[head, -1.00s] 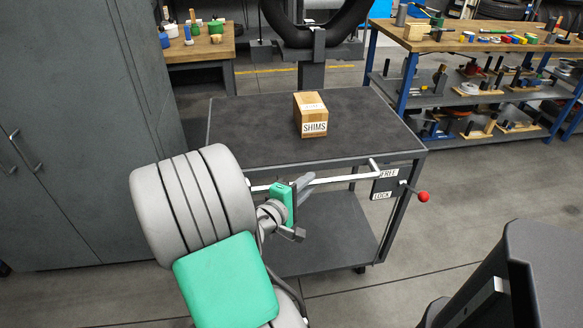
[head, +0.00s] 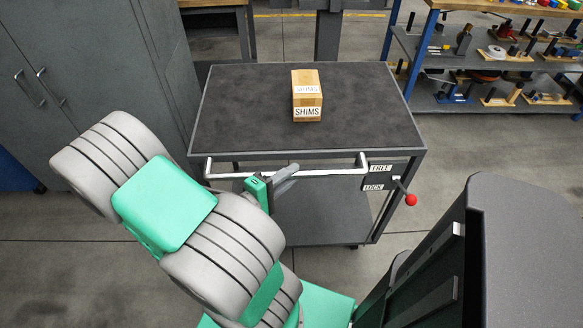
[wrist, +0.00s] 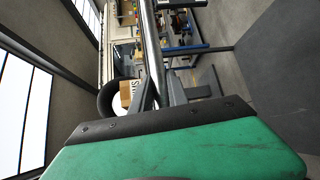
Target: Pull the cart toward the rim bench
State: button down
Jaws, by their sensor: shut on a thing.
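The cart (head: 245,110) is a dark grey two-shelf trolley standing in front of me in the head view. Its silver push handle (head: 325,172) runs along the near side. My gripper (head: 275,184) is shut on the handle, left of its middle; the handle (wrist: 152,50) also passes between the fingers (wrist: 160,95) in the wrist view. A brake lever with a red knob (head: 411,200) sits at the cart's right corner beside a plate marked FREE and LOCK (head: 378,178). The lever lies lower than both labels. The rim bench cannot be told for certain.
A wooden box marked SHIMS (head: 307,96) stands upright on the cart's top. A grey cabinet (head: 90,60) stands close on the left. A blue-framed shelf bench (head: 430,60) with tools stands at the back right. Floor (head: 530,150) is open right of the cart.

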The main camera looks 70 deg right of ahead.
jog(key=c, duration=1.3)
grip_release()
jog(key=shift+w, duration=0.1)
jog(key=shift+a, duration=0.1)
jog(key=v, duration=0.7)
jog(key=shift+a+p, duration=0.35)
jog(key=shift+p, duration=0.05)
jog(key=shift+w, duration=0.15)
